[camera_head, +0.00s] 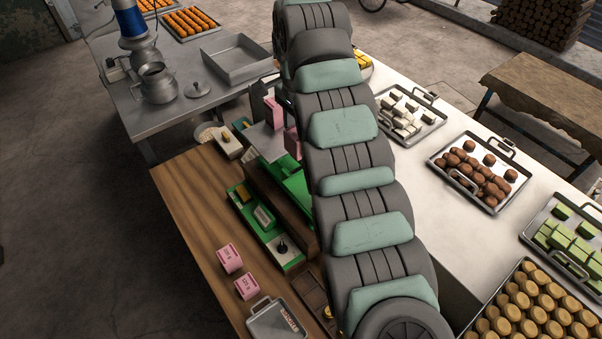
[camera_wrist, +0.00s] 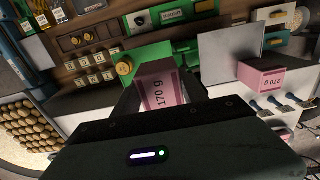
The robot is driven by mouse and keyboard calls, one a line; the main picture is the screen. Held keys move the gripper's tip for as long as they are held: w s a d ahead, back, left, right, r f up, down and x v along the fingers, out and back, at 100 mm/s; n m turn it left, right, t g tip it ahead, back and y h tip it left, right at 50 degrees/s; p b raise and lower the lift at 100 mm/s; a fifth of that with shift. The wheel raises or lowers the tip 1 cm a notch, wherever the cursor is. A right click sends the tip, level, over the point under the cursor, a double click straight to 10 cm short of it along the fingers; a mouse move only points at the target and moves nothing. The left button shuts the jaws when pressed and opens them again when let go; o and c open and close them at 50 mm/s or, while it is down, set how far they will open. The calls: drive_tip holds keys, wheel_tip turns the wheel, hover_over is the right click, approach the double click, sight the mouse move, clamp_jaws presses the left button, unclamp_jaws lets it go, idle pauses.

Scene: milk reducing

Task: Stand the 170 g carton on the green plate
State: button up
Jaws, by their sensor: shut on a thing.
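The 170 g carton (camera_wrist: 158,86) is a pink box with a pale top and dark print, seen in the wrist view. My gripper (camera_wrist: 157,92) is shut on it, with dark fingers on both sides. A green plate (camera_wrist: 150,53) shows just beyond the carton, with a round brass piece (camera_wrist: 124,68) at its near left. I cannot tell whether the carton touches the plate. In the head view my arm hides the gripper and part of the green plate (camera_head: 297,184). A pink carton (camera_head: 292,143) shows beside the arm there; its label cannot be read.
A pink 270 g carton (camera_wrist: 262,79) stands at right in the wrist view, near a grey upright panel (camera_wrist: 230,55). A green device (camera_head: 262,217) lies near the plate. The table's left side is clear.

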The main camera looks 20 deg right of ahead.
wheel_tip(320, 180, down, 13)
drive_tip(key=p, duration=0.3)
drive_tip(key=shift+f, duration=0.15)
drive_tip(key=shift+f, duration=0.1)
drive_tip(key=o, duration=1.5)
drive_tip(key=shift+o, duration=0.2)
wheel_tip(320, 180, up, 12)
drive_tip(key=b, duration=0.3)
drive_tip(key=shift+b, duration=0.35)
